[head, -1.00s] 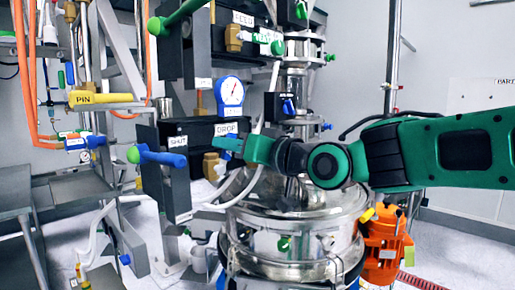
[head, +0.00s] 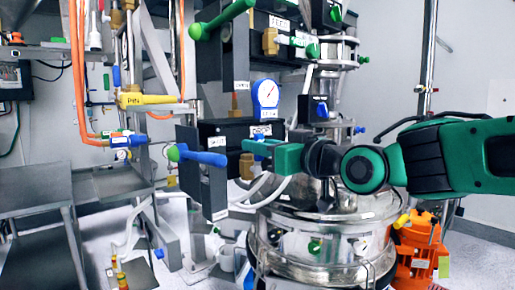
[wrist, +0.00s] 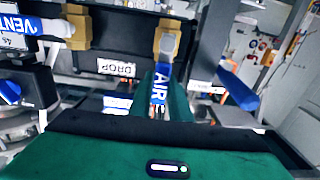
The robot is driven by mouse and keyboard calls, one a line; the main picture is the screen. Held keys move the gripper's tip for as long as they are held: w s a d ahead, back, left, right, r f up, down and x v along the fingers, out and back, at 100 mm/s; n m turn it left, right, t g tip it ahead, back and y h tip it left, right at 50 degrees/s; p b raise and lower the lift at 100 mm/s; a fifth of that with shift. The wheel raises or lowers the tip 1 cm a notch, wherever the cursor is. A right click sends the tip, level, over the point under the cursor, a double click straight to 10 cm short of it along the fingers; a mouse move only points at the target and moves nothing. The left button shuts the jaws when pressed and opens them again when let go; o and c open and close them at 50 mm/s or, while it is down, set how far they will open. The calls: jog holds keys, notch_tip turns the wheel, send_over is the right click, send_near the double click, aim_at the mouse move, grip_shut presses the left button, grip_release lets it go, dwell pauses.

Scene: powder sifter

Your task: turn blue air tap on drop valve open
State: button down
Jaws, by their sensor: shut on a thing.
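The blue air tap (wrist: 160,84), lettered AIR, sits below a brass fitting (wrist: 168,42) in the wrist view, beside the DROP label (wrist: 116,67). My gripper (wrist: 160,108) has its green fingers on both sides of the tap's handle and is shut on it. In the head view my gripper (head: 276,152) reaches in from the right, just below the DROP label (head: 262,130). There the tap is mostly hidden by the fingers; only a bit of blue shows. How far the tap is turned is hard to tell.
A blue lever with a green knob (head: 198,156) stands close left of my gripper. A blue-rimmed gauge (head: 266,93) is above. The steel vessel (head: 318,205) lies below, and an orange unit (head: 418,245) to the right. A blue VENT tap (wrist: 22,26) is at the wrist view's left.

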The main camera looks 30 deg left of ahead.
jog(key=shift+w+d+f, duration=0.15)
jog(key=shift+w+d, duration=0.1)
jog(key=shift+w, duration=0.2)
jog(key=c, duration=1.6)
grip_release()
jog(key=shift+c, duration=0.2)
jog(key=shift+s+a, duration=0.15)
jog(key=shift+s, duration=0.1)
jog(key=v, duration=1)
jog(key=shift+d, duration=0.4)
